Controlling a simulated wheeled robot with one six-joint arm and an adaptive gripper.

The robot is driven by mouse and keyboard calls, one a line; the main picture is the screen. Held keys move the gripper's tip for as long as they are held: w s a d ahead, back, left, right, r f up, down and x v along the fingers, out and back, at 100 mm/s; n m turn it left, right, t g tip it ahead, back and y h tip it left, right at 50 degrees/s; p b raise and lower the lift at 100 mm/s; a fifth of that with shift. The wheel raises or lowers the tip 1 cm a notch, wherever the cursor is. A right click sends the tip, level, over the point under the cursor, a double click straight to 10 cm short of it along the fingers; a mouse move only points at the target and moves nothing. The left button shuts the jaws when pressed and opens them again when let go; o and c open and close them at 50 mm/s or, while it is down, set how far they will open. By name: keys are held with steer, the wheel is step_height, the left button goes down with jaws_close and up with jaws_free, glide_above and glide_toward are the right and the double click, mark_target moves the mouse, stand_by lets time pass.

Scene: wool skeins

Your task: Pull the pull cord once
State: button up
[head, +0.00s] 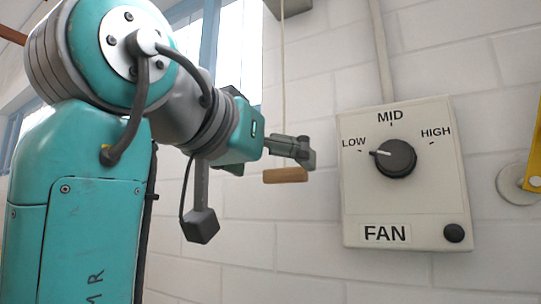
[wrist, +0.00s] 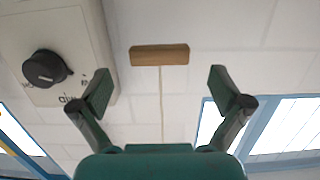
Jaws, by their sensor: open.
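The pull cord (head: 283,70) hangs straight down from a box at the top of the head view. A wooden handle (head: 285,175) is at its lower end. My gripper (head: 303,152) is at the cord, just above the handle in the head view. In the wrist view, which is upside down, my gripper (wrist: 160,76) is open with its fingers wide apart. The cord (wrist: 162,105) runs between the fingers in that picture, and the handle (wrist: 160,55) lies just past the fingertips. I see no finger touching the cord or handle.
A fan control panel (head: 404,205) with a dark knob (head: 396,158) is on the white brick wall, right of the gripper. The knob's pointer is towards LOW. A yellow part (head: 534,160) is at the right edge. Windows (head: 238,45) are behind the arm. Below the handle is clear.

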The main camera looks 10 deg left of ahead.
mark_target(282, 171)
steer(key=shift+x, duration=2.15)
steer(key=c, duration=1.2)
